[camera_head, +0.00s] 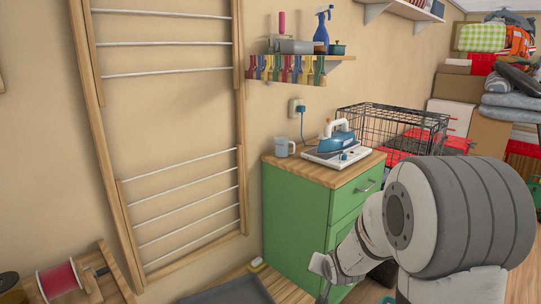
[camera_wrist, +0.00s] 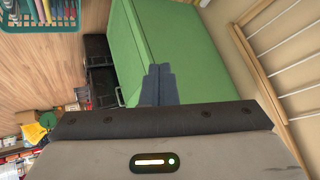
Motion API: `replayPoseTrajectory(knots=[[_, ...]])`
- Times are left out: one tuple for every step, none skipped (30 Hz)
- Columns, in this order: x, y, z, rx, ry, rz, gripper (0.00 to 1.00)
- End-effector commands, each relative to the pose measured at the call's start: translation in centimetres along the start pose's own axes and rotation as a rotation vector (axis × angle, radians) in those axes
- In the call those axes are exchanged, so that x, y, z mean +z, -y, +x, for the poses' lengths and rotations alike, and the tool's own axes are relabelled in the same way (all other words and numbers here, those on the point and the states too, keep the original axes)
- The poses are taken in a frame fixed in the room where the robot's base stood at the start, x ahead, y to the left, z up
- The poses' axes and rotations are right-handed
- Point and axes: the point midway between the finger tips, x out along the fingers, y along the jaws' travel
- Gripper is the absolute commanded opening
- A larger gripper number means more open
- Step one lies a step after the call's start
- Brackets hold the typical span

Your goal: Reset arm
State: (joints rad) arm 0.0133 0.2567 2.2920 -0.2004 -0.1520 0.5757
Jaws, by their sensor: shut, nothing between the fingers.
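My gripper (camera_wrist: 158,82) shows at the middle of the wrist view, with its two dark fingers together and nothing between them. Behind the fingers in that view is the green cabinet (camera_wrist: 200,50), seen turned on its side. In the head view my arm (camera_head: 375,235) fills the lower right, in front of the green cabinet (camera_head: 295,210). I cannot clearly make out the fingers in the head view. I cannot tell the exact gap between the fingers and the cabinet.
An iron (camera_head: 337,138) and a mug (camera_head: 281,147) stand on the cabinet's wooden top. A wall drying rack (camera_head: 240,160) is at left. A black wire crate (camera_head: 385,125) is behind the cabinet. A teal basket (camera_wrist: 40,22) shows in the wrist view, near open wooden floor (camera_wrist: 45,65).

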Motion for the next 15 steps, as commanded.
replayPoseTrajectory(knots=[[-1.3,0.3,-3.8,0.024,0.019,-0.029,0.00],[-1.4,0.2,-5.4,0.041,0.040,-0.048,0.00],[-1.5,0.1,-7.7,0.062,0.066,-0.072,0.00],[-1.5,0.0,-9.3,0.075,0.087,-0.091,0.00],[-1.4,-0.1,-11.0,0.088,0.110,-0.109,0.00],[-1.3,-0.1,-13.2,0.103,0.140,-0.132,0.00],[-1.1,-0.2,-14.9,0.113,0.164,-0.151,0.00],[-0.9,-0.3,-16.6,0.121,0.188,-0.168,0.00],[-0.6,-0.4,-18.8,0.130,0.221,-0.191,0.00],[-0.2,-0.5,-20.5,0.136,0.247,-0.209,0.00],[0.1,-0.6,-22.1,0.140,0.273,-0.226,0.00],[0.6,-0.6,-24.2,0.143,0.306,-0.248,0.00],[1.0,-0.7,-25.7,0.144,0.330,-0.265,0.00],[1.5,-0.8,-27.1,0.144,0.355,-0.280,0.00],[2.0,-0.8,-28.7,0.142,0.384,-0.298,0.00]])
